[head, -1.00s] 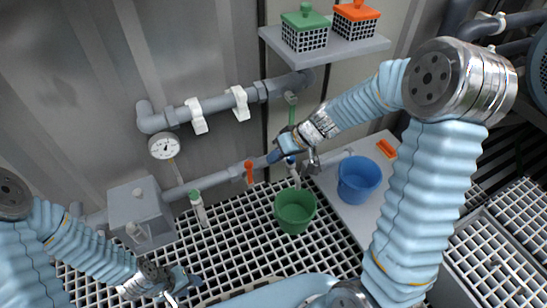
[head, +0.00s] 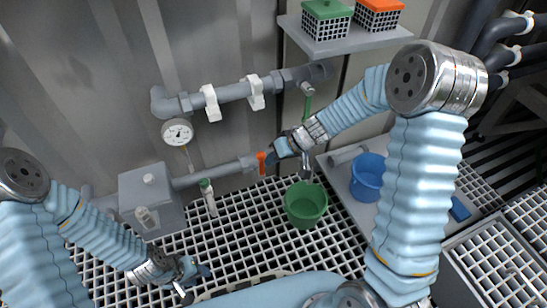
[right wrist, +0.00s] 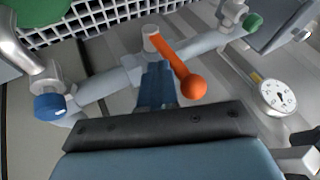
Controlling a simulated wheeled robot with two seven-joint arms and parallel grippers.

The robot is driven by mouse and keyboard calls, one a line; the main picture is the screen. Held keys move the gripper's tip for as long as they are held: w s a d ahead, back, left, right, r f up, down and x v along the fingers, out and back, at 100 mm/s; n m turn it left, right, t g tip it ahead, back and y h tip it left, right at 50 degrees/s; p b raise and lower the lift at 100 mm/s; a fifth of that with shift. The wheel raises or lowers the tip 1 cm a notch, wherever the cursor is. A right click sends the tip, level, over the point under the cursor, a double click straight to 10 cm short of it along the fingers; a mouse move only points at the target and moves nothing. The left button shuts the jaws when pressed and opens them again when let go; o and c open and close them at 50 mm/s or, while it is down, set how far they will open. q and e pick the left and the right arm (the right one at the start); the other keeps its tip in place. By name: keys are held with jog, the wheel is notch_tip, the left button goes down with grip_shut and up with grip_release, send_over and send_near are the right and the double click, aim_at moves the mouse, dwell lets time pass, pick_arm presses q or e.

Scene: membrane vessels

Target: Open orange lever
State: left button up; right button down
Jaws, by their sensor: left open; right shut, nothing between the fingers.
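The orange lever (head: 262,163) sits on the lower grey pipe at the back wall and hangs down in the head view. In the right wrist view, the orange lever (right wrist: 176,66) slants across the pipe and ends in a round knob. My right gripper (head: 275,156) is shut and empty just right of the lever. In the right wrist view, its blue fingers (right wrist: 157,84) are together, close beside the lever's left side; I cannot tell whether they touch it. My left gripper (head: 195,281) is open and empty, low over the grating, far from the lever.
A pressure gauge (head: 177,132) and a green-handled valve (head: 208,195) are left of the lever. A green bucket (head: 305,204) stands on the grating, a blue bucket (head: 368,177) to its right. A blue tap knob (right wrist: 49,107) is beside the pipe. A shelf (head: 345,44) holds baskets above.

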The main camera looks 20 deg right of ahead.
pick_arm(q)
jog(key=shift+r+p, duration=0.55)
jog(key=shift+r, duration=0.1)
pick_arm(e)
jog(key=shift+a+r+h, duration=0.15)
jog(key=shift+a+h, duration=0.15)
pick_arm(q)
jog(key=shift+a+r, duration=0.1)
jog(key=shift+r, duration=0.05)
pick_arm(e)
jog(key=shift+a, duration=0.1)
